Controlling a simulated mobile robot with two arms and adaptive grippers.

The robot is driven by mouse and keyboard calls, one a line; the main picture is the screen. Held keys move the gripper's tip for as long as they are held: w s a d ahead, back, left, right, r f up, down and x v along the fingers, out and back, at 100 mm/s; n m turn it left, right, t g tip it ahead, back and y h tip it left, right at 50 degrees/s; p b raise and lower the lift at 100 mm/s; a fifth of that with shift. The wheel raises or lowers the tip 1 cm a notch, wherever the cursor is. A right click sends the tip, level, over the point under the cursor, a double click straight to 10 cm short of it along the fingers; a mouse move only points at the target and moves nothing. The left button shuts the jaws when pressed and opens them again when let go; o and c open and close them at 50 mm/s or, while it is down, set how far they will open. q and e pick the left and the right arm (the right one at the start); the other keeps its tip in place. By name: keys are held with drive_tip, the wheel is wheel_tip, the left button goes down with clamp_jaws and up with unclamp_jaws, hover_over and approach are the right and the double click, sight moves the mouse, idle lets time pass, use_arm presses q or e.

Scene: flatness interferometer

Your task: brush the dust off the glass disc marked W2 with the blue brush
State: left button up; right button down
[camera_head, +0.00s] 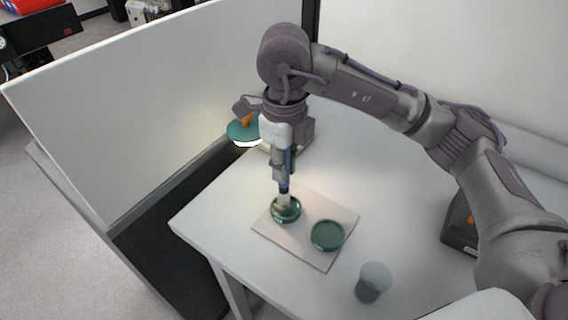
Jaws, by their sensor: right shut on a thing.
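My right gripper (282,172) comes in from the right side and points down, shut on the blue brush (284,188). The brush stands about upright with its pale bristles at the lower end. The bristles are over the left green glass disc (288,214) and seem to touch it, partly covering it. A second green disc (327,236) lies to the right and nearer, with nothing over it. No marking is readable on either disc, so I cannot tell which is W2, and dust is too small to see. My left gripper is not in view.
Both discs lie on a pale square mat (308,258) on the white table (205,215). A glass-like cylinder (373,282) stands near the front. A teal lamp head (240,130) is behind the gripper. A dark device (458,228) sits at right, partly hidden by my arm.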

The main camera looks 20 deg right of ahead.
drive_tip(key=shift+s, duration=0.15)
drive_tip(key=shift+s, duration=0.3)
drive_tip(key=shift+s+f+b, duration=0.1)
drive_tip(key=shift+s+b, duration=0.65)
drive_tip(key=shift+s, duration=0.2)
drive_tip(key=shift+r, duration=0.55)
drive_tip(key=shift+w, duration=1.4)
drive_tip(key=shift+f+b, duration=0.5)
drive_tip(key=shift+b, duration=0.1)
drive_tip(key=shift+s, duration=0.2)
